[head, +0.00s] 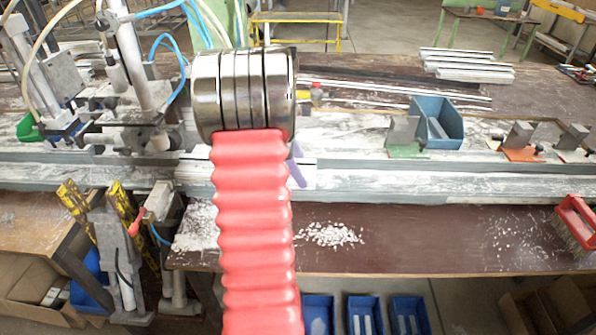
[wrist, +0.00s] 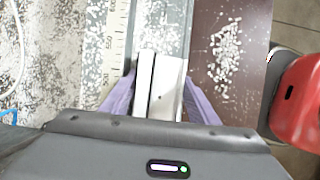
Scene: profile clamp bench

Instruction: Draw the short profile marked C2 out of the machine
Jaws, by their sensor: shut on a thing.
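A short white and grey profile (wrist: 160,88) lies between the two purple fingers of my gripper (wrist: 159,92) in the wrist view. My gripper is shut on it, along the grey rail (wrist: 158,25). No C2 marking is readable, so I cannot tell which profile this is. In the head view my arm hides most of the gripper, and one purple finger (head: 297,172) shows to its right. The clamp machine (head: 140,70), with upright cylinders and blue hoses, stands to the left. Whether the profile still touches the machine is hidden.
A blue bin (head: 438,118) and several small clamp blocks (head: 520,140) stand behind the rail at right. White chips (head: 330,235) lie on the brown bench front. A red brush (head: 575,222) is at the right edge. More profiles (head: 465,66) lie at the back.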

